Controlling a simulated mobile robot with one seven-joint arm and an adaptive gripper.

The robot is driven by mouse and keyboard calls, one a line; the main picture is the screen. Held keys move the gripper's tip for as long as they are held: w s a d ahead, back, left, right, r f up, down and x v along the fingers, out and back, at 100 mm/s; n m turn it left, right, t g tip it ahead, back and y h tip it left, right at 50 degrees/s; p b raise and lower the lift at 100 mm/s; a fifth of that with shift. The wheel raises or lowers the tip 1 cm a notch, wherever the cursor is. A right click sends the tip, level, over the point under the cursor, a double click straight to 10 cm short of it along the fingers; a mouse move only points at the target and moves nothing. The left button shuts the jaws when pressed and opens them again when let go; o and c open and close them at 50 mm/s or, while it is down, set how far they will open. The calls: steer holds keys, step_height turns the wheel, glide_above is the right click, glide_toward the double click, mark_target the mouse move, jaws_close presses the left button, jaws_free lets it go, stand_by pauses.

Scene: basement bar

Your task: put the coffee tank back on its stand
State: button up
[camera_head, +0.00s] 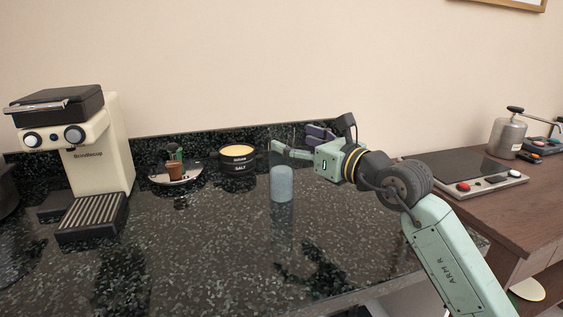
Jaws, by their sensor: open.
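A pale blue, see-through cylinder (282,184), which looks like the coffee tank, stands upright on the dark speckled counter (210,235). A cream coffee machine (104,158) marked "Brindlecup" stands at the left, with a ribbed drip tray (92,217) at its front. I cannot tell which part is the tank's stand. My gripper (282,150) is open, its fingers pointing left, just above the tank's top in the picture. I cannot tell whether it touches the tank. Nothing shows held in it.
A black salt tin (239,164) and a round plate (178,174) with a small brown pot (174,171) stand by the backsplash. The counter between drip tray and tank is clear.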

mark_target(291, 137)
steer(key=p+x, duration=0.1)
steer(key=x, duration=0.2)
steer(key=shift+w+a+r, duration=0.2)
steer(key=shift+w+a, duration=0.05)
steer(key=shift+w, duration=0.1)
steer(key=shift+w+f, duration=0.1)
jaws_close()
stand_by(0.5)
